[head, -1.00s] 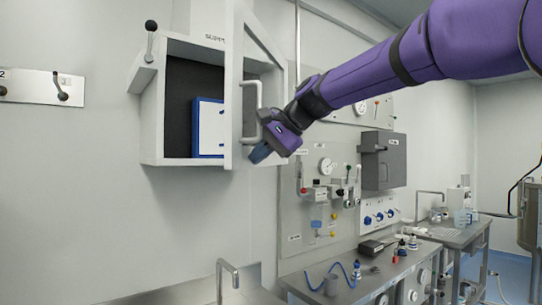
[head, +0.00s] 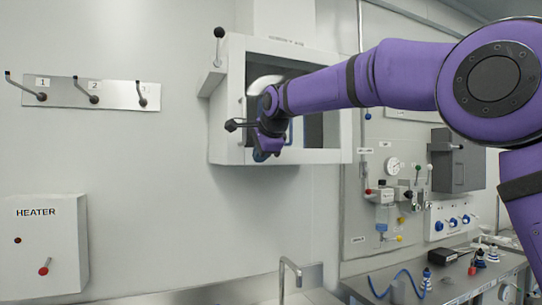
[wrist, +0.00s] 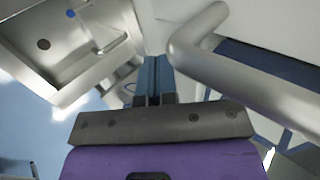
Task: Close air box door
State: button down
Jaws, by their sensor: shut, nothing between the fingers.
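The grey air box (head: 226,125) is mounted on the wall, with a black-knobbed lever (head: 219,50) at its upper left. Its framed door (head: 325,155) now appears nearly face-on across the front; my arm hides much of it, and I cannot tell whether it is fully flush. The curved door handle (head: 266,83) shows just above my wrist, and a metal bar that looks like it is large at the right of the wrist view (wrist: 245,80). My gripper (head: 262,155) is shut and empty, pointing down in front of the door. Its blue fingers (wrist: 154,75) are together beside the bar, apparently apart from it.
A hook rail (head: 105,93) and a heater box (head: 42,245) are on the wall at left. A valve panel (head: 375,180) and a dark grey cabinet (head: 455,165) are at right. A faucet (head: 290,268) stands below; the wall under the box is clear.

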jog(key=shift+w+a+r+m, duration=0.15)
jog(key=shift+w+a+m, duration=0.15)
jog(key=shift+w, duration=0.3)
jog(key=shift+r, duration=0.1)
jog(key=shift+s+d, duration=0.1)
jog(key=shift+d, duration=0.05)
